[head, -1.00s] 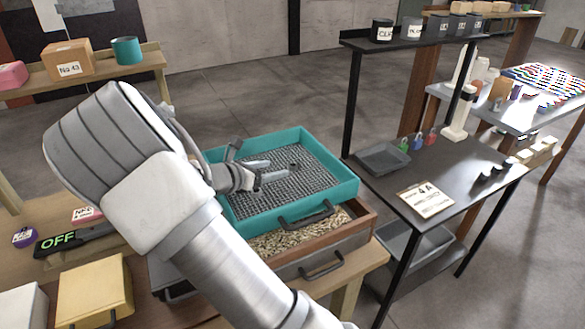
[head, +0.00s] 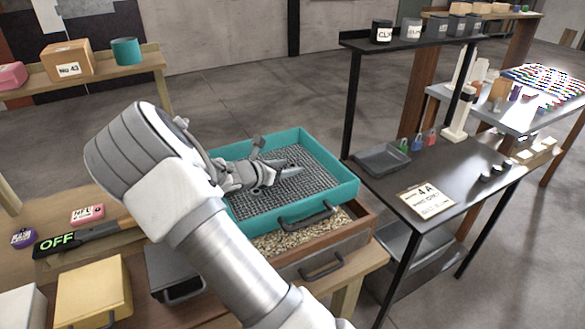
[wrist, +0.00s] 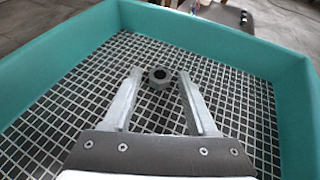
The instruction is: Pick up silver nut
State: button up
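The silver nut (wrist: 160,76) lies on the wire mesh inside the teal sieve tray (head: 347,190), its dark hole facing up. The tray's wall also shows in the wrist view (wrist: 215,42). My gripper (head: 288,171) is low over the mesh. In the wrist view my gripper (wrist: 160,85) is open, with one finger on each side of the nut near the fingertips. Gaps show between the nut and both fingers. In the head view the nut is mostly hidden by the fingers or too small to make out.
The tray's walls surround the gripper, with a dark handle (head: 307,214) at the front. Below is a wooden box (head: 345,240) of pale chips. At left are an OFF sign (head: 58,241) and a yellow box (head: 93,292). A dark shelf table (head: 450,170) stands at right.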

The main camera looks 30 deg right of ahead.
grip_shut()
